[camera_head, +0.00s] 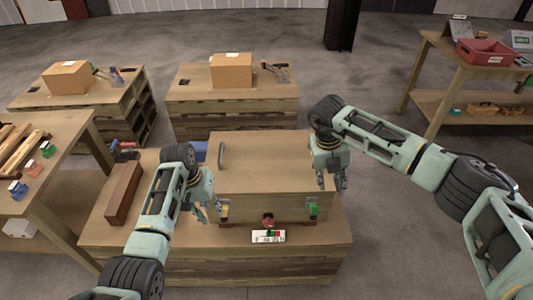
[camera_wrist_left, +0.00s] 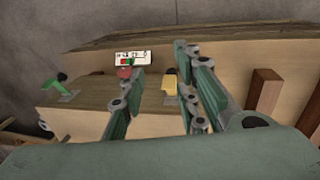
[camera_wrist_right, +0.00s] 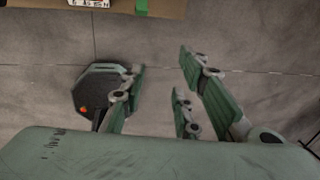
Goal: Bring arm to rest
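My left gripper (camera_head: 206,212) is open beside the front left of a large wooden box (camera_head: 265,163) on the pallet-like table. In the left wrist view its fingers (camera_wrist_left: 160,82) are spread, with nothing between them being held; a yellow part (camera_wrist_left: 170,81) of the box front shows between them.
The box front has a yellow part (camera_head: 224,209), a red knob (camera_head: 267,220) and a green part (camera_head: 314,207). A brown block (camera_head: 124,193) lies left. A side table (camera_head: 30,170) holds tools; the right floor is clear.

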